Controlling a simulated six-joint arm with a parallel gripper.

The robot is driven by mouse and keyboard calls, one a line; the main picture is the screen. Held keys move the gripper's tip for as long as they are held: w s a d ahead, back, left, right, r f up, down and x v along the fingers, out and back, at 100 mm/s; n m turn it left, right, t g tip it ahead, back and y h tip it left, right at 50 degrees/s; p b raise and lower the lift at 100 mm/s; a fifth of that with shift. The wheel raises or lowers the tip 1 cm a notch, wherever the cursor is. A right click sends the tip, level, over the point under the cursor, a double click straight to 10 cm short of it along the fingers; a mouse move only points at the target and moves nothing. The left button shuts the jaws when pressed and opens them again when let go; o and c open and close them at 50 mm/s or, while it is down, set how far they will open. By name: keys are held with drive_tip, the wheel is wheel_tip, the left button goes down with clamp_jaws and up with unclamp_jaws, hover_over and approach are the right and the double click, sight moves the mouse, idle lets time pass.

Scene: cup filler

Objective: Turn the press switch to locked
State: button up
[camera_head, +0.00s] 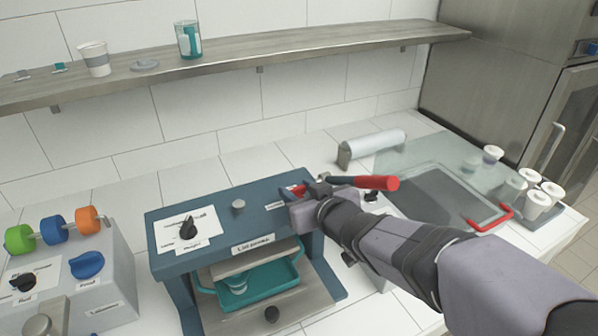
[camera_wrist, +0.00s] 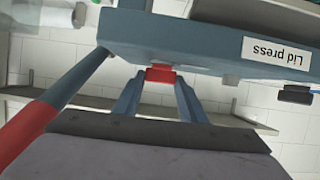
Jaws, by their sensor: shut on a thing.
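The blue lid press (camera_head: 168,262) stands on the counter, labelled "Lid press". My gripper (camera_head: 298,191) is at the right end of its top. It is shut on a small red piece (camera_wrist: 160,74), which shows between the blue fingertips in the wrist view; this seems to be the press switch. A small white label (camera_head: 275,204) lies just left of the gripper, too small to read. A black pointer knob (camera_head: 188,228) sits on a white panel at the press's left. The red-ended lever (camera_head: 377,183) sticks out right beyond my wrist. My gripper hides most of the red piece.
A teal tray (camera_head: 262,287) with a small teal item sits inside the press. A grey machine (camera_head: 112,290) with coloured rolls stands left. A glass-topped board with a red handle (camera_head: 492,219) and several white cups lie right. A shelf (camera_head: 330,45) runs above.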

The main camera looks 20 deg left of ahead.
drive_tip(key=shift+d+f+p, duration=0.1)
drive_tip(key=shift+p, duration=1.15)
drive_tip(key=o, duration=1.1)
drive_tip(key=shift+s, duration=0.1)
drive_tip(key=shift+c, duration=0.2)
drive_tip(key=shift+d+r, duration=0.1)
drive_tip(key=shift+r, duration=0.1)
drive_tip(key=v, duration=0.7)
drive_tip(key=shift+d+n, duration=0.1)
drive_tip(key=shift+n, duration=0.2)
